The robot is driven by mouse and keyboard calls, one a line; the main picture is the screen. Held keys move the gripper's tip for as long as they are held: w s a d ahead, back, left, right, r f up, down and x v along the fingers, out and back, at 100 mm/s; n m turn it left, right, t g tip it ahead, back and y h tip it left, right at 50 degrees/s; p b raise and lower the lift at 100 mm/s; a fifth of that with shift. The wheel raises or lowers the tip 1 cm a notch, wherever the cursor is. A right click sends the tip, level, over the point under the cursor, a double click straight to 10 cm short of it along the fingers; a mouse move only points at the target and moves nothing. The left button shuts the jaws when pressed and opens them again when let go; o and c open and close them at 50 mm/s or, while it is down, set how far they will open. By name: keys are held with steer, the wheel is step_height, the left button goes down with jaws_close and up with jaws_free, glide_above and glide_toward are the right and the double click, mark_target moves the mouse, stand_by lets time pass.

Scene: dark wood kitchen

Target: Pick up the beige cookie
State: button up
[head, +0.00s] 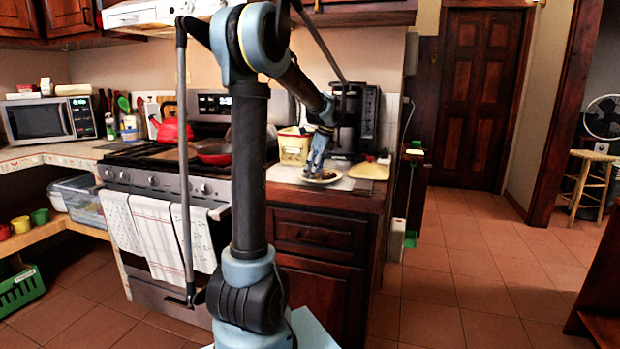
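My gripper (318,170) points down over a small pale plate (308,181) on the counter right of the stove. Its fingertips are at or just above the plate; whether they touch anything is too small to tell. A small brownish-beige round thing (328,176), perhaps the cookie, shows on the plate beside the fingertips. Its shape is partly hidden by the fingers. Whether my fingers are open or shut on something does not show clearly.
A flat yellowish board (369,171) lies right of the plate. A yellow container (294,147) and a black coffee machine (358,120) stand behind. A red pan (214,154) sits on the stove (160,178) at left. The tiled floor (470,270) at right is mostly clear.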

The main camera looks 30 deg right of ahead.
steer(key=shift+c, duration=1.3)
step_height(320, 180, up, 10)
steer(key=shift+s, duration=0.1)
